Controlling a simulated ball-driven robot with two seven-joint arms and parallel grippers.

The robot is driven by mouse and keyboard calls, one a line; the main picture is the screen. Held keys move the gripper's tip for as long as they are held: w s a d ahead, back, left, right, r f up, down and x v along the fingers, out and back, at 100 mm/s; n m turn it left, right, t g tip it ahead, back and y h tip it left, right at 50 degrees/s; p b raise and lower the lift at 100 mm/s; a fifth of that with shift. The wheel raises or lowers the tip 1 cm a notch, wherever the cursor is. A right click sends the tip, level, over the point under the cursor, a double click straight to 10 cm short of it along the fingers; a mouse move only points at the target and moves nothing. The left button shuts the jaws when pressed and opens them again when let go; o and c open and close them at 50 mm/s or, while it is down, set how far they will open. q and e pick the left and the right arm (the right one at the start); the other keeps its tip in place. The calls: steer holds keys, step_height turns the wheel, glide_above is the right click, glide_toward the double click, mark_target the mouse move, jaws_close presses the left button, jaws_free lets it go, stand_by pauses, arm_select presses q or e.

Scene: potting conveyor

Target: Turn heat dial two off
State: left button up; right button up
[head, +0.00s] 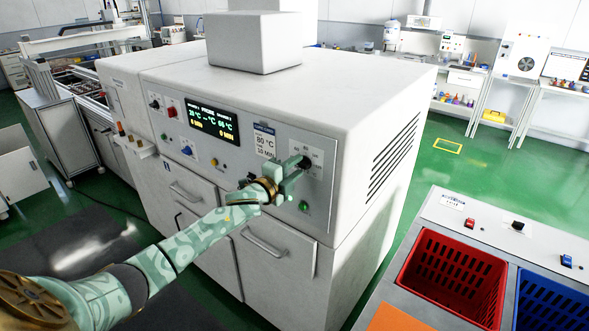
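A white oven-like machine (370,120) has a grey control panel (232,150) on its front. The lit display (212,121) shows green and yellow readings, including 66 °C. At the panel's right end is a dark dial (305,162), partly covered by my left gripper (296,168). The gripper's pale green fingers are at the dial, touching it or very close. I cannot tell whether they grip it. A blue knob (187,150) sits below the display. The dial labels are too small to read. My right gripper is out of view.
A green button (304,206) lies just below the gripper. Drawers with bar handles (264,243) are under the panel. A bench with a red crate (452,276) and a blue crate (550,300) stands at right. Green floor (415,185) is clear between machine and bench.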

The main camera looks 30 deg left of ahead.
arm_select(q)
steer(key=s+a, duration=0.1)
steer(key=s, duration=1.5)
steer(key=shift+s+a+b, duration=0.15)
steer(key=shift+b, duration=0.2)
